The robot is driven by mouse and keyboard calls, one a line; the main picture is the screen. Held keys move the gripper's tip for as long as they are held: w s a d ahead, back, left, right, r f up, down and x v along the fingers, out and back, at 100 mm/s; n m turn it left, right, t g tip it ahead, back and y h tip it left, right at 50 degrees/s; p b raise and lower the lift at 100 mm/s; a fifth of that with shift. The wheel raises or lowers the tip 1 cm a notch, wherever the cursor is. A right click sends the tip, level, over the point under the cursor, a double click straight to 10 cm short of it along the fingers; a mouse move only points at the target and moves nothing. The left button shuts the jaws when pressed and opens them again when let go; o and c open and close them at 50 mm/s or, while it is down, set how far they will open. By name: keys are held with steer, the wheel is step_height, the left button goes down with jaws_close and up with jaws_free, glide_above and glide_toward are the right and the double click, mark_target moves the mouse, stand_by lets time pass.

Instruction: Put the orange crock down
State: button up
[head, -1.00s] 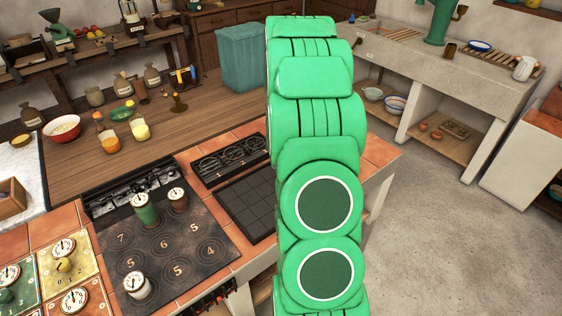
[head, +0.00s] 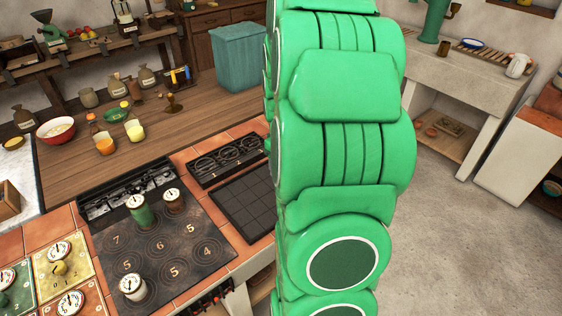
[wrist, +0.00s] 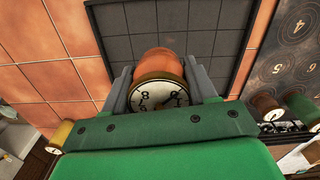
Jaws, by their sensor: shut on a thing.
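The orange crock (wrist: 160,62) has a round white dial with dark numerals on its near end. My gripper (wrist: 158,85) is shut on it, with one grey finger on each side. In the wrist view the crock shows against a dark gridded panel (wrist: 115,40); I cannot tell whether it touches the panel. The same panel (head: 248,207) lies right of the numbered stove plate in the head view. There my green arm hides the gripper and the crock.
On the stove plate (head: 190,255) stand a green crock (head: 141,212), a brown crock (head: 174,204) and a white crock (head: 133,289). A black rack (head: 226,160) sits behind the panel. Orange tiles (wrist: 35,45) border it. Bowls and bottles stand on the wooden counter (head: 195,120).

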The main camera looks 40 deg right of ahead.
steer(key=shift+s+a+r, duration=0.15)
steer(key=shift+s+a, duration=0.05)
steer(key=shift+s, duration=0.15)
steer(key=shift+a, duration=0.15)
